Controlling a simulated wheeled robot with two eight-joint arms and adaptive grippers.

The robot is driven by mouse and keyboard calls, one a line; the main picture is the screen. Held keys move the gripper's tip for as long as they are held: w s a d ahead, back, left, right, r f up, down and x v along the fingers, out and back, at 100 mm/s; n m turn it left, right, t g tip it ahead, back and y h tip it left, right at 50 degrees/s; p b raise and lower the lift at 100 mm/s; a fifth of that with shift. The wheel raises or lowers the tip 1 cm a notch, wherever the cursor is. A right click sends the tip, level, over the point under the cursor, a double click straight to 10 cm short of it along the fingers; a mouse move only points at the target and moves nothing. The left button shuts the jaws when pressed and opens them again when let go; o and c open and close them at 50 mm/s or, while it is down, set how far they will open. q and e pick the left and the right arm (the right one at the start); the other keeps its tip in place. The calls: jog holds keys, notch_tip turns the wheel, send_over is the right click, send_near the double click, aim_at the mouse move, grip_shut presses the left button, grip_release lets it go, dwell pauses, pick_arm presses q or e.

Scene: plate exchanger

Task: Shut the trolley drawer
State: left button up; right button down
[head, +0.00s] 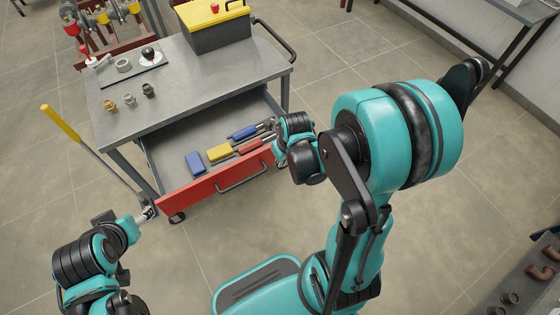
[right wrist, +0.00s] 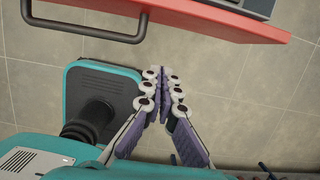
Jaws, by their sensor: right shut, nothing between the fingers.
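The grey trolley (head: 215,82) stands at the upper left of the head view. Its drawer is pulled out, with a red front (head: 200,190) and a dark bar handle (head: 243,182). In the right wrist view the red front (right wrist: 235,22) and the handle (right wrist: 90,32) cross the top. My right gripper (head: 279,150) is by the right end of the drawer front; its fingers (right wrist: 164,76) are together and empty, apart from the handle in the wrist view. My left gripper (head: 150,212) is at the left end of the drawer front; contact and its finger gap are unclear.
The drawer holds a blue block (head: 195,162), a yellow block (head: 219,152) and tools with coloured handles. A black and yellow toolbox (head: 215,28) and small fittings (head: 130,100) stand on the trolley top. A yellow-topped pole (head: 62,124) leans at left.

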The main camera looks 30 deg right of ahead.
aim_at(273, 159)
jog(key=w+f+b, duration=0.1)
jog(key=w+f, duration=0.1)
jog(key=w+f+b, duration=0.1)
jog(key=w+f, duration=0.1)
jog(key=w+f+b, duration=0.2)
jog(key=f, duration=0.1)
jog(key=shift+a+f, duration=0.1)
jog(key=shift+a, duration=0.05)
